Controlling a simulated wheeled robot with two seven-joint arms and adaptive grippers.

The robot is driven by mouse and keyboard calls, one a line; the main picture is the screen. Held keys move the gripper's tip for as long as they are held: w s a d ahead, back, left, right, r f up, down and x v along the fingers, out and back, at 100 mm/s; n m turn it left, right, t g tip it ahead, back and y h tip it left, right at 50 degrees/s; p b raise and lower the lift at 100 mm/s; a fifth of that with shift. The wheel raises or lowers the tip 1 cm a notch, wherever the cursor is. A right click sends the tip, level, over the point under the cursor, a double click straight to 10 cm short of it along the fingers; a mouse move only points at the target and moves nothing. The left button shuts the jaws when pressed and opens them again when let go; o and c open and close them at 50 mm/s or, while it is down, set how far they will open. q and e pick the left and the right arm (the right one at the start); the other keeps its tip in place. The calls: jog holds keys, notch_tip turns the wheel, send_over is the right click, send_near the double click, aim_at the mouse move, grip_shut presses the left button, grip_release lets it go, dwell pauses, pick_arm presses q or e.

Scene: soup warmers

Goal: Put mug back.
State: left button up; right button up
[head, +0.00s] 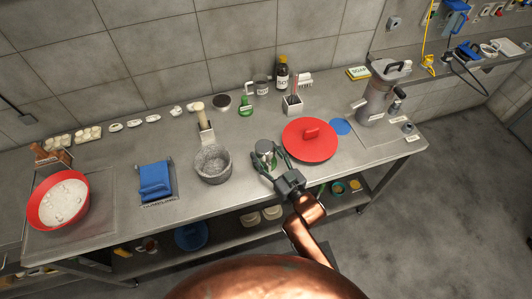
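A small grey metal mug-like vessel (265,147) is near the middle of the steel counter, left of the red lid. My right gripper (268,162) reaches in from the front with one finger on each side of it. I cannot tell whether the fingers press on it or whether it is lifted. Another mug, pale with dark lettering (262,88), stands at the back by the wall, left of a dark bottle. My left gripper is not in view.
A grey stone mortar (212,165) stands left of my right gripper. The red lid (310,139) is close on its right. A blue folded cloth (155,181) and a red bowl (59,200) are further left. A tall metal dispenser (380,92) stands at right.

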jog(key=shift+o, duration=1)
jog(key=shift+r, duration=0.1)
jog(key=shift+s+d, duration=0.15)
jog(key=shift+s, duration=0.1)
jog(key=p+v, duration=0.1)
jog(key=v, duration=1)
jog(key=shift+s+d+p, duration=0.1)
jog(key=shift+s+p, duration=0.1)
jog(key=shift+p, duration=0.15)
